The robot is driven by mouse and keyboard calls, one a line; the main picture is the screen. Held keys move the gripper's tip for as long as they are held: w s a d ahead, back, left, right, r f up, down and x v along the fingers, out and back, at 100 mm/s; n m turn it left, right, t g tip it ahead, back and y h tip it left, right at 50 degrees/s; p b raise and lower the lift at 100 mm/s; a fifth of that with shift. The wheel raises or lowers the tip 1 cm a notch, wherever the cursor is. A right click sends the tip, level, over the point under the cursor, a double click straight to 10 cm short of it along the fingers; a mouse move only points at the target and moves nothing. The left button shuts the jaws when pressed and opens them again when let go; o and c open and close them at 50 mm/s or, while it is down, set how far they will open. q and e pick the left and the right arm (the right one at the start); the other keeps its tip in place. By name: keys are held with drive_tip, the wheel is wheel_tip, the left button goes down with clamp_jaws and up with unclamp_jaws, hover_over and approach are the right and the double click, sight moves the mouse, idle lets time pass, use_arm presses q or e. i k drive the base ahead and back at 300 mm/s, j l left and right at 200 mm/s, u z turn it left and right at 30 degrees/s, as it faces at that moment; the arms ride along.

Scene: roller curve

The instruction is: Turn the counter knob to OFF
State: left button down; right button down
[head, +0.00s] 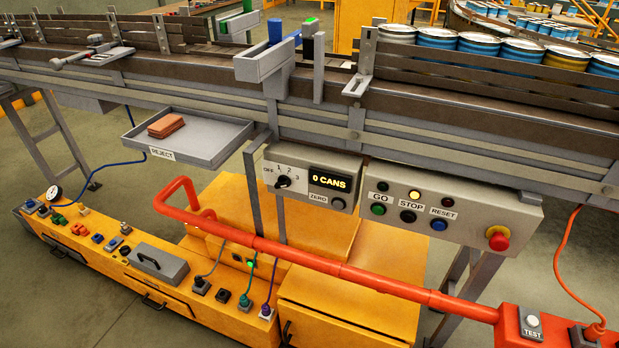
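The counter knob (283,182) is a small black dial on a grey counter box (312,193) under the conveyor. The lit display (329,183) right of the knob reads "0 CANS". A ZERO button (338,204) sits below the display. Neither of my grippers is in view, and nothing touches the knob.
A red rail (335,268) runs in front of and below the boxes. A GO, STOP and RESET panel (465,208) with a red mushroom button (498,238) hangs to the right. A reject tray (215,138) sits left. Blue cans (480,43) stand on the conveyor.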

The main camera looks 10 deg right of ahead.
sight(284, 181)
drive_tip(key=i+j+z, duration=0.55)
drive_tip(key=j, duration=0.25)
drive_tip(key=i+j+z, duration=0.25)
drive_tip(key=j, duration=0.3)
drive_tip(key=i, duration=0.1)
